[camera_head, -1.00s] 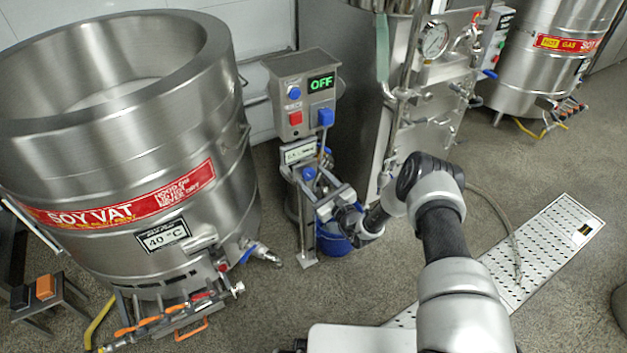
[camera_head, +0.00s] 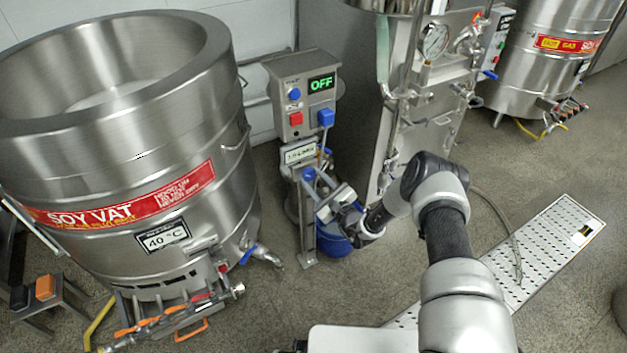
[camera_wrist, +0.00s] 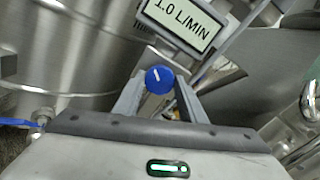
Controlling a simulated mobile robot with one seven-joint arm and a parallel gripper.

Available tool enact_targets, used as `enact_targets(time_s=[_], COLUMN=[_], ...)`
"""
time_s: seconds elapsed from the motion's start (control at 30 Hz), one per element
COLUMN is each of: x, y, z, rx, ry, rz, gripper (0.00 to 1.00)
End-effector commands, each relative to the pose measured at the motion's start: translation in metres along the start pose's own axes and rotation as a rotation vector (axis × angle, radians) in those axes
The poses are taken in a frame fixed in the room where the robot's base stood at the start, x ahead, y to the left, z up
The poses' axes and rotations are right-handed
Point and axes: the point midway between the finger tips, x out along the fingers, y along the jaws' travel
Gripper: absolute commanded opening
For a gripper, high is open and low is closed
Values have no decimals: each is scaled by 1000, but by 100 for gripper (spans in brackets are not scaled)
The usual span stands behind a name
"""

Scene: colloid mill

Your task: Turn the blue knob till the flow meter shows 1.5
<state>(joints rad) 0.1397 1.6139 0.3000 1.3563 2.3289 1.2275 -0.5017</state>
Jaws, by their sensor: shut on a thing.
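The blue knob (camera_wrist: 159,78) with a white pointer mark sits between the two fingers of my gripper (camera_wrist: 160,92) in the wrist view. The fingers are shut on it, one on each side. The mark points up and slightly left there. The flow meter (camera_wrist: 181,22) just above reads 1.0 L/MIN, tilted in this view. In the head view the knob (camera_head: 309,174) shows below the flow meter display (camera_head: 299,153), on a stand under the grey control box. My gripper (camera_head: 325,198) reaches it from the lower right; its fingertips are partly unclear there.
The grey control box (camera_head: 302,95) shows OFF and has blue and red controls. A blue bucket (camera_head: 331,243) stands behind my gripper. The soy vat (camera_head: 110,160) is at left, a steel machine (camera_head: 365,90) at right. A perforated floor plate (camera_head: 550,245) lies at right.

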Motion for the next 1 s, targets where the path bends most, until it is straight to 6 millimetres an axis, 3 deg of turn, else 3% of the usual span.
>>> enact_targets(time_s=[0.6,1.0], x=[-1,-1], y=[0,1], z=[0,0], rx=[-545,-735], ry=[33,43], rz=[7,10], gripper=[15,15])
